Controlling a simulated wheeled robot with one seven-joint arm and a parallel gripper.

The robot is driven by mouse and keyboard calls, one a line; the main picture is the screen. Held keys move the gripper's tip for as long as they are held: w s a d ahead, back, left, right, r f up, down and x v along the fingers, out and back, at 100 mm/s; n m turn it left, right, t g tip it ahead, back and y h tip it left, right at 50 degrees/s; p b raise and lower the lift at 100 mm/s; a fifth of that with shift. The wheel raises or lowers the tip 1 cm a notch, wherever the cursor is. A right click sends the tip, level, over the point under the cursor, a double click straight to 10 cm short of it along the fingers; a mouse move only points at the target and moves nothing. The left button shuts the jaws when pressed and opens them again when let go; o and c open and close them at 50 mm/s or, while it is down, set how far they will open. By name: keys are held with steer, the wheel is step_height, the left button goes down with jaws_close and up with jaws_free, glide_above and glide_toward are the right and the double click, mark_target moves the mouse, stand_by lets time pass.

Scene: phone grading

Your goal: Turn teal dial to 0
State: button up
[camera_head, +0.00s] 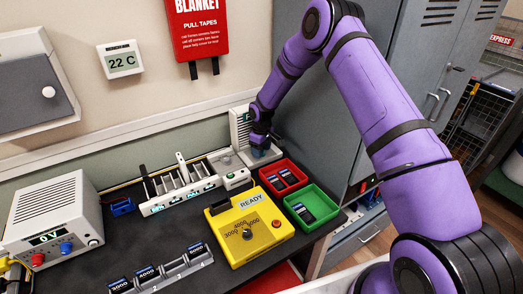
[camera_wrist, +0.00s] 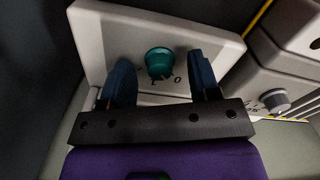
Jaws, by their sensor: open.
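The teal dial (camera_wrist: 159,62) sits on the front of a pale grey panel (camera_wrist: 100,25) in the wrist view. Markings that look like "1" and "0" show below it, with the 0 to its lower right. My gripper (camera_wrist: 162,75) is open, with one dark blue finger on each side of the dial and gaps between fingers and dial. In the head view my gripper (camera_head: 262,152) is at the foot of the pale panel (camera_head: 241,126) at the back of the bench, and it hides the dial there.
A grey knob (camera_wrist: 274,101) on a neighbouring box is right of my gripper in the wrist view. In the head view, a red tray (camera_head: 268,185), a green tray (camera_head: 330,211) and a yellow "READY" tester (camera_head: 222,225) stand in front. A slotted white rack (camera_head: 152,207) is to the left.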

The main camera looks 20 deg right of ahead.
step_height(320, 180, up, 11)
steer(key=shift+f, duration=0.2)
stand_by(0.4)
steer(key=s+d+r+m+t, duration=0.1)
steer(key=s+r, duration=0.5)
steer(key=r, duration=0.4)
steer(key=s+d+r+m+t+h, duration=0.1)
steer(key=s+d+r, duration=0.1)
steer(key=s+r, duration=0.65)
steer(key=s+d+r+m+t, duration=0.15)
steer(key=s+r, duration=0.35)
steer(key=r, duration=0.6)
steer(key=s+d+r+m+t, duration=0.1)
steer(key=s+r+m, duration=0.1)
steer(key=s, duration=1.1)
steer(key=s+d+r+m+y, duration=0.1)
steer(key=s+r+m, duration=0.1)
steer(key=s, duration=1.2)
steer(key=shift+s+r+t, duration=0.2)
steer(key=shift+r+t, duration=0.15)
steer(key=shift+r, duration=0.4)
